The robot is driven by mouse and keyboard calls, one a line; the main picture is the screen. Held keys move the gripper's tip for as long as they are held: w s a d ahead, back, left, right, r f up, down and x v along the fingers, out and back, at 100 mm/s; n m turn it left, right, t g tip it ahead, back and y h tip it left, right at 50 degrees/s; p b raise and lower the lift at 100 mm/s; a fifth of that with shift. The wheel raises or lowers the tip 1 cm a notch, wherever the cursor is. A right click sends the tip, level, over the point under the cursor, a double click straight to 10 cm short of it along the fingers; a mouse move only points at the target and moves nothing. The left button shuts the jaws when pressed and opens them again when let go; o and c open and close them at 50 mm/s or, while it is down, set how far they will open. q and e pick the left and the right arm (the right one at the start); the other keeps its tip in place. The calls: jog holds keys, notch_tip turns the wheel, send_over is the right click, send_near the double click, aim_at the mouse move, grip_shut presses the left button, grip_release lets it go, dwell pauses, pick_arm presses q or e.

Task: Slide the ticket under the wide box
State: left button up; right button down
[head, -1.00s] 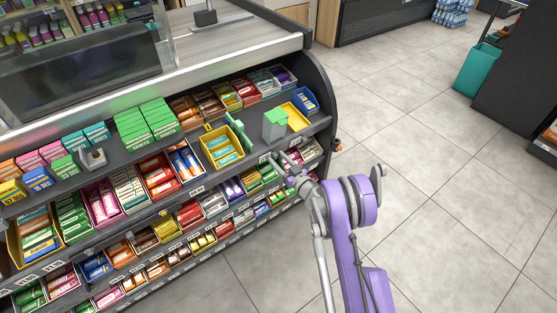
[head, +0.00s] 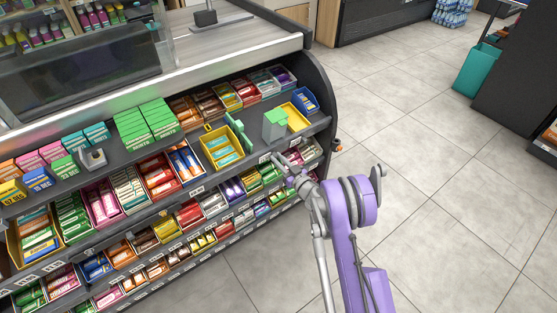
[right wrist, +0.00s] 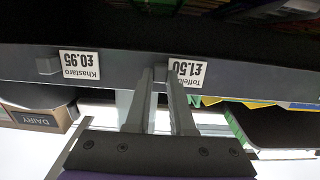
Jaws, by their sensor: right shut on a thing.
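In the head view a white ticket (head: 265,157) shows on the rail just left of my right gripper (head: 276,163). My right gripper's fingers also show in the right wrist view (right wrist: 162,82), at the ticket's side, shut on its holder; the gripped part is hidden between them. A yellow box (head: 222,162), which looks wider than its neighbours, stands on the shelf above the rail, left of the gripper. My left gripper is not in view.
Another white ticket (head: 197,190) is farther left along the rail. Lower shelves hold several candy boxes.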

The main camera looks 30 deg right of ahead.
jog(key=shift+a, duration=0.1)
dwell(0.8)
jog(key=a, duration=0.4)
jog(key=a+b, duration=0.1)
jog(key=a, duration=0.3)
jog(key=s+a+b, duration=0.1)
jog(key=a, duration=0.3)
jog(key=shift+a, duration=0.4)
jog(key=c, duration=0.8)
grip_release()
jog(key=shift+o, duration=0.2)
jog(key=s+b, duration=0.2)
jog(key=s, duration=0.8)
jog(key=shift+s+d+b, duration=0.4)
jog(key=shift+d, duration=0.05)
